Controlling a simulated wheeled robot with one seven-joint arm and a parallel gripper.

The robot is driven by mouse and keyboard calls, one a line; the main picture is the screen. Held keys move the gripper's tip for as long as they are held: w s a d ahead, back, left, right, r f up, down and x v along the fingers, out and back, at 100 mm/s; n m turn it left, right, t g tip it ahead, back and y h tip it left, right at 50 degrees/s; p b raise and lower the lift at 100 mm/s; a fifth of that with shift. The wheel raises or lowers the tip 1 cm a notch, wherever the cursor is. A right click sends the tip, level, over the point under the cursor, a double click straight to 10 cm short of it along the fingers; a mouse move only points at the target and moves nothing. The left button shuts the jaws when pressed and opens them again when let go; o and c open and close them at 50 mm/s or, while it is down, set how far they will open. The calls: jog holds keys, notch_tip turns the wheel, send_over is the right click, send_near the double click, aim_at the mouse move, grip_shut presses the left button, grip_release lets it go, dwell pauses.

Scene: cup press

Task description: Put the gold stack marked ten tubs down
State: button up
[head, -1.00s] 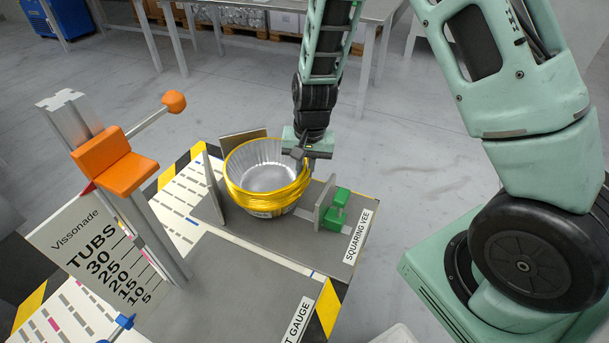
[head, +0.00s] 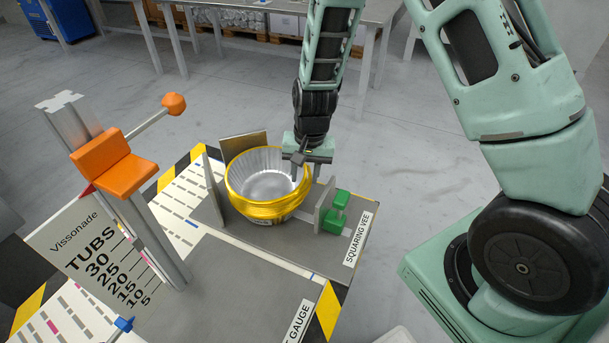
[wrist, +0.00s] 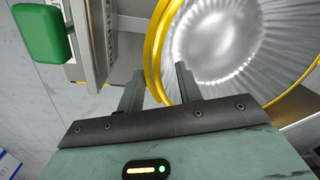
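The gold-rimmed stack of nested silver tubs (head: 262,211) stands in the squaring vee (head: 215,190), its mouth facing up. A pale label shows low on its front, too small to read. My gripper (head: 302,176) points down at the right part of the rim. In the wrist view my gripper (wrist: 158,82) has its fingers apart, one inside the mouth and one outside the gold rim (wrist: 153,50). A gap shows between fingers and rim. The stack's underside is hidden.
A green clamp (head: 335,210) with an upright plate stands close right of the stack. The tub gauge sign (head: 95,250) and its post with an orange block (head: 115,165) stand at left. The grey plate in front (head: 240,275) is clear.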

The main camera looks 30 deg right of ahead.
notch_tip(320, 180, up, 10)
jog(key=p, duration=0.2)
jog(key=s+a+r+n, duration=0.6)
jog(key=s+a, duration=0.3)
jog(key=s+a+r+n, duration=0.2)
jog(key=s+n, duration=0.2)
jog(key=s, duration=0.3)
jog(key=s+a+r+n, duration=0.2)
jog(key=s+n, duration=0.2)
jog(key=s, duration=0.4)
jog(key=shift+s+g, duration=0.2)
jog(key=shift+g, duration=0.1)
jog(key=shift+r, duration=0.25)
notch_tip(320, 180, up, 8)
jog(key=p, duration=0.8)
jog(key=shift+r, duration=0.15)
